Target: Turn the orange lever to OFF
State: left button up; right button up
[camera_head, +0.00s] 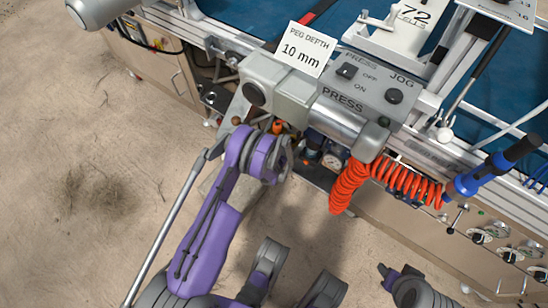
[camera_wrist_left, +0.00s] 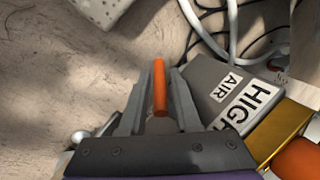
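The orange lever (camera_wrist_left: 159,88) is a slim rod in the left wrist view. It stands between the two grey fingers of my left gripper (camera_wrist_left: 159,84). Narrow gaps seem to show beside the lever, so the fingers look parted around it; contact is not clear. A grey block labelled HIGH AIR (camera_wrist_left: 235,92) sits just right of the fingers. No OFF mark for the lever is visible there. In the head view my purple left arm reaches up under the press, and its gripper is hidden. A dark part of my right arm, perhaps its gripper (camera_head: 386,273), shows at lower right.
The grey press (camera_head: 345,108) with its switches overhangs the left arm. A coiled red hose (camera_head: 349,187) hangs right of it, near a blue-handled tool (camera_head: 490,170). A brass part (camera_wrist_left: 280,133) and cables (camera_wrist_left: 233,30) lie close to the gripper. The floor at left is clear.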

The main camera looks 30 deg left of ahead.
pick_arm(q)
grip_shut()
jog(key=shift+d+h, duration=0.1)
jog(key=shift+h, duration=0.2)
jog(key=shift+d+h, duration=0.1)
jog(key=shift+h, duration=0.7)
jog(key=shift+d+f+n+g+h, duration=0.15)
jog(key=shift+d+n+h, duration=0.1)
jog(key=shift+h, duration=0.6)
jog(key=shift+d+n+g+h, duration=0.15)
jog(key=shift+d+h, duration=0.05)
jog(key=shift+h, duration=0.65)
jog(key=shift+d, duration=0.1)
jog(key=shift+o, duration=0.2)
grip_release()
notch_tip(320, 180, up, 10)
jog(key=p, duration=0.3)
